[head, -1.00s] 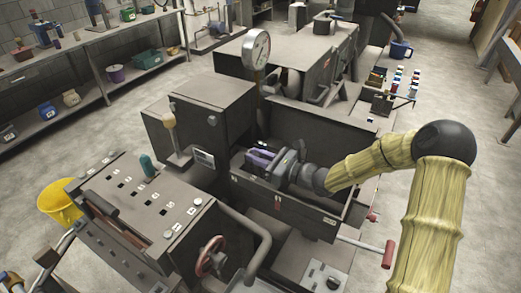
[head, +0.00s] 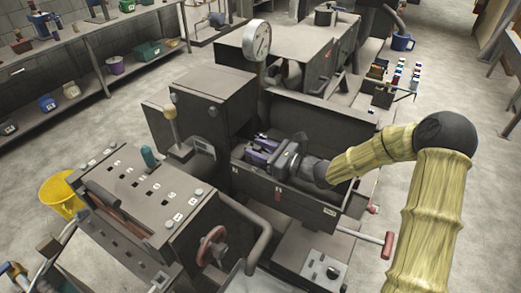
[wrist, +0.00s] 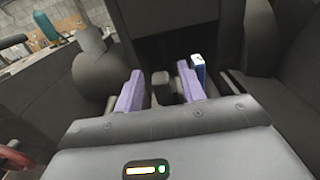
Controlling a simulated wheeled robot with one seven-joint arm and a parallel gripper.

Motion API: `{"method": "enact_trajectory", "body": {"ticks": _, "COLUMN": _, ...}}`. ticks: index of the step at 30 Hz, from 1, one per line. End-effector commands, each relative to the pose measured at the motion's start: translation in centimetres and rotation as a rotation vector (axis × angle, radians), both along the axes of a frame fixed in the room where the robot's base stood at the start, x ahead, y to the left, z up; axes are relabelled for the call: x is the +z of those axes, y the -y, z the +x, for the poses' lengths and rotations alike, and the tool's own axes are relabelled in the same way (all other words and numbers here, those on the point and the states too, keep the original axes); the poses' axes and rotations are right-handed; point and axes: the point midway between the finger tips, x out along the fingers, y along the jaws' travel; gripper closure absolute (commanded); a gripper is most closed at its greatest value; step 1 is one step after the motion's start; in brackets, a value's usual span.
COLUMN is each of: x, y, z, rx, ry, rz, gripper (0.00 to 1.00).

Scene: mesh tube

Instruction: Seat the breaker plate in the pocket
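My gripper (head: 257,150) reaches leftward into the dark open-topped trough (head: 290,200) of the machine. In the wrist view its two purple fingers (wrist: 160,78) stand apart, with gaps on both sides of a dark block (wrist: 161,88) seen between them. I see nothing clamped between the fingers. A small blue piece with a white top (wrist: 198,68) shows just beside the right finger; I cannot tell what it is. I cannot make out the breaker plate or its pocket in either view; the trough walls and my gripper hide part of the trough.
A tall dark housing (head: 200,110) stands left of the trough. A control console (head: 145,195) with a red handwheel (head: 211,246) is in front. A dial gauge (head: 257,40) rises behind. A red-handled lever (head: 388,244) sticks out at right. The trough walls are close around my gripper.

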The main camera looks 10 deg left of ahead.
Motion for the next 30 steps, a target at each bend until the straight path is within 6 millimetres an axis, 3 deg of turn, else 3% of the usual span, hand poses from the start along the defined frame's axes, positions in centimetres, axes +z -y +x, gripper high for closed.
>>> {"method": "enact_trajectory", "body": {"ticks": 18, "x": -0.2, "y": 10.2, "z": -3.4, "rx": -0.004, "ry": 0.001, "rz": -0.001, "gripper": 0.6}}
{"method": "enact_trajectory", "body": {"ticks": 30, "x": 0.0, "y": 11.0, "z": -3.9, "rx": -0.001, "ry": -0.001, "rz": -0.001, "gripper": 0.6}}
